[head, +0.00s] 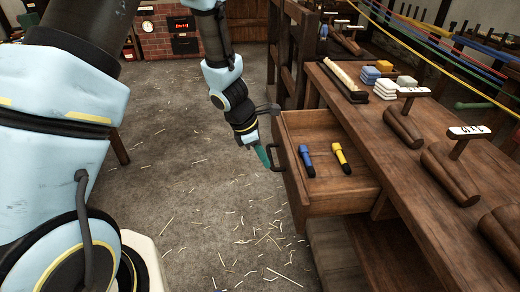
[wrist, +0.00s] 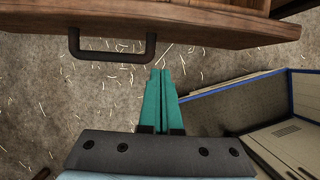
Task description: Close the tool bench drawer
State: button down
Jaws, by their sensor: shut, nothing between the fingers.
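The tool bench drawer (head: 343,197) stands pulled out from the wooden tool bench (head: 455,200) in the head view. A blue-handled tool (head: 307,160) and a yellow-handled tool (head: 341,157) lie inside it. Its dark handle (head: 277,158) is on the front panel; the handle also shows at the top of the wrist view (wrist: 112,54). My gripper (head: 266,160) is shut and empty, with teal fingers. It is outside the drawer, close to the handle. In the wrist view the fingertips (wrist: 161,72) point towards the drawer front (wrist: 200,30), just right of the handle and apart from the panel.
Wooden mallet-like tools (head: 403,128), pale and blue blocks (head: 385,85) and a dark tray (head: 342,80) sit on the bench top. Coloured ropes (head: 440,45) run behind the bench. A brick furnace (head: 172,35) stands far back.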

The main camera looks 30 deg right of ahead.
jog(key=shift+s+d+f+p, duration=0.25)
jog(key=shift+d, duration=0.45)
jog(key=shift+s+d+f+p, duration=0.2)
jog(key=shift+s+d+f, duration=0.05)
jog(key=shift+d, duration=0.45)
jog(key=shift+s+d+f+p, duration=0.25)
jog(key=shift+d, duration=0.45)
